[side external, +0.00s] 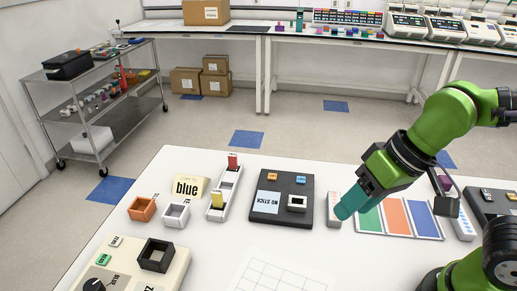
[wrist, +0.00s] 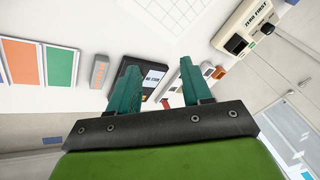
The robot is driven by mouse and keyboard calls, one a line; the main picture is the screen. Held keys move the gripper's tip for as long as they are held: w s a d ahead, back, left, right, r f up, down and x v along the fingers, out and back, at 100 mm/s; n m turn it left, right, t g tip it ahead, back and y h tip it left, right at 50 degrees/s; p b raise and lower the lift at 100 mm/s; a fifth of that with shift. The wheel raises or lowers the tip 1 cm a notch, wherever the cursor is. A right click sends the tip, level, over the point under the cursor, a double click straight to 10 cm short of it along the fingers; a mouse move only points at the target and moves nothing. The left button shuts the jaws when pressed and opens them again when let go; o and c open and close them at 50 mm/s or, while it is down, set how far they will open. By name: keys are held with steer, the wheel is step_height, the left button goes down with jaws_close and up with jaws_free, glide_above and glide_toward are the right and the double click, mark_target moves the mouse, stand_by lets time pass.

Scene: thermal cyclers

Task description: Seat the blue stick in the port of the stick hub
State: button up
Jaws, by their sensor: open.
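The dark stick hub (side external: 265,219) lies on the white table, its screen reading "NO STICK". A light square port (side external: 297,203) is on its top, and it looks empty. A white rack (side external: 224,186) left of the hub holds a red stick (side external: 233,161) at the back and a yellow stick (side external: 217,200) at the front. I cannot make out a blue stick in either view. My gripper (side external: 345,211), with teal fingers, is open and empty, above the table right of the hub. In the wrist view the hub (wrist: 126,68) shows partly between and behind the fingers.
A beige device (side external: 130,263) is at front left. A tricolour board (side external: 397,220) lies right of my gripper. A gridded sheet (side external: 283,277) lies in front.

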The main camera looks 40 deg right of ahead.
steer(key=s+a+f+m+g+h, duration=0.2)
steer(key=s+a+f+m+g, duration=0.25)
steer(key=s+a+m, duration=0.5)
steer(key=shift+n, duration=0.85)
steer(key=s+f, duration=0.1)
steer(key=f, duration=0.4)
steer(key=s+a+f, duration=0.1)
steer(key=f, duration=1)
steer(key=shift+s+a, duration=0.35)
steer(key=shift+s, duration=0.05)
steer(key=shift+c, duration=0.5)
jaws_close()
